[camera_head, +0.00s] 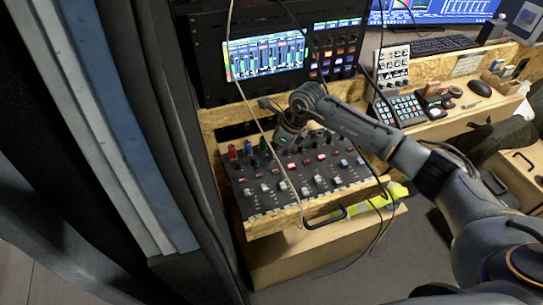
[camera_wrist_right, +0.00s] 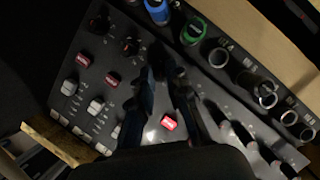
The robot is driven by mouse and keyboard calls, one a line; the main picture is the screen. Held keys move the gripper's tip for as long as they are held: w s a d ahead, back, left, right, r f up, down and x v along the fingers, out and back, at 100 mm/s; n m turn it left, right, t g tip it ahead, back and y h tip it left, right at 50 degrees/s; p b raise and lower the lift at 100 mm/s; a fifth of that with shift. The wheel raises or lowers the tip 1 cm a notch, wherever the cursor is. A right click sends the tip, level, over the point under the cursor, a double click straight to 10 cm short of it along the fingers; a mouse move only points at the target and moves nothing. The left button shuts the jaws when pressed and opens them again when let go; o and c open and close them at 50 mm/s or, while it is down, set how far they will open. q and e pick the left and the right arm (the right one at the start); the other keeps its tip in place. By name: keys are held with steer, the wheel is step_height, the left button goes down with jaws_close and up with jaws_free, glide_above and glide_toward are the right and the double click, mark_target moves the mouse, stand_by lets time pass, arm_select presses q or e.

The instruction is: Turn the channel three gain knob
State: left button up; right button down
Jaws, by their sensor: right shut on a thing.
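The mixing console (camera_head: 262,208) has rows of small knobs, lit red buttons and grey faders. My right gripper (camera_head: 287,138) reaches down over the back part of the panel, behind the faders. In the right wrist view, my right gripper's fingers (camera_wrist_right: 168,82) are closed around a dark knob (camera_wrist_right: 166,64) that they mostly hide. It is third in its row, after two dark knobs (camera_wrist_right: 99,23) and (camera_wrist_right: 130,46), which fits the channel three gain knob. A red lit button (camera_wrist_right: 169,122) shows between the fingers. My left gripper is not in view.
Red, blue and green (camera_wrist_right: 193,31) connectors and several empty round sockets (camera_wrist_right: 263,94) line the console's back edge. A lit screen (camera_head: 265,56) stands behind. A cable (camera_head: 251,112) hangs in front. A keypad (camera_head: 398,109) lies to the right.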

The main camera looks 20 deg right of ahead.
steer(key=shift+f, duration=0.1)
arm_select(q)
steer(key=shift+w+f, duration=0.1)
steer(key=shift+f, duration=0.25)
arm_select(e)
steer(key=shift+n, duration=0.3)
steer(key=c, duration=1.3)
jaws_free()
steer(key=shift+d+r, duration=0.1)
steer(key=shift+r, duration=0.3)
steer(key=v, duration=1.1)
steer(key=shift+d+r, duration=0.15)
steer(key=shift+r, duration=0.05)
